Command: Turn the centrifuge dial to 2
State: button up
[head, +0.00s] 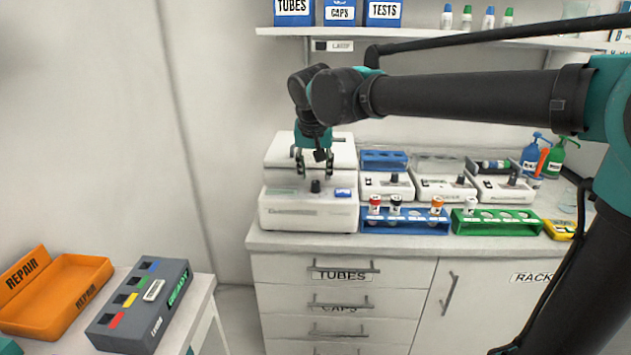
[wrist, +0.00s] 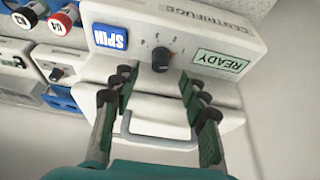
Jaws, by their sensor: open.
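The white centrifuge (head: 285,212) stands at the left end of the counter; its front fills the middle of the wrist view, upside down. Its black dial (wrist: 161,60) sits between a blue SPIN button (wrist: 110,38) and a green READY display (wrist: 220,62). Small numbers lie around the dial; a reddish mark shows at its edge, but I cannot tell its setting. The dial also shows in the head view (head: 315,187). My gripper (wrist: 160,80) is open and empty, pointing at the front panel, with its fingers on either side of the dial's line and apart from it.
A grey handle (wrist: 155,140) on the centrifuge lies between my fingers in the wrist view. To the right stand several small white machines (head: 386,185), a blue tube rack (head: 405,226) and a green rack (head: 495,228). A shelf (head: 420,36) runs above.

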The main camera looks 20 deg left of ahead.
aim_at(316, 182)
jog(key=shift+x, duration=2.1)
grip_shut()
jog(key=shift+n+y, duration=0.3)
jog(key=shift+n, duration=0.4)
grip_release()
jog(key=v, duration=1.2)
